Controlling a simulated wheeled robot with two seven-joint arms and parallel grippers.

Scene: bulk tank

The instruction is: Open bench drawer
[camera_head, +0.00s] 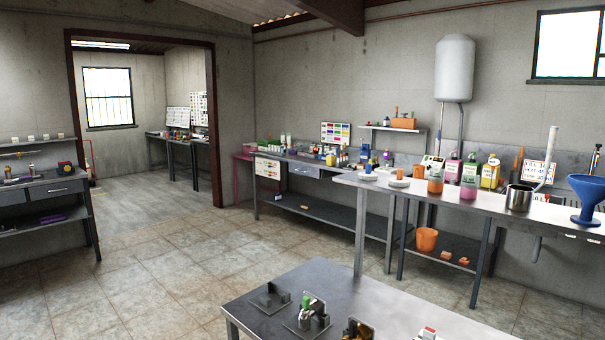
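Two benches in the head view show drawers. The dark bench at the left (20,197) has a grey drawer front (56,190) with a thin handle, and it looks shut. The back bench (340,181) has a white panel with small coloured marks (267,168) and a blue-grey drawer front (304,171) under its top. That drawer also looks shut, though it is small in the view. Which of these is the bench drawer I cannot tell. Neither of my grippers is in view.
A metal table (370,298) with small fixtures stands close in front. A long bench (400,190) at the right holds bottles, a steel pot (519,198) and a blue funnel (587,199). Tiled floor (150,265) is open at centre left. A doorway leads to a back room.

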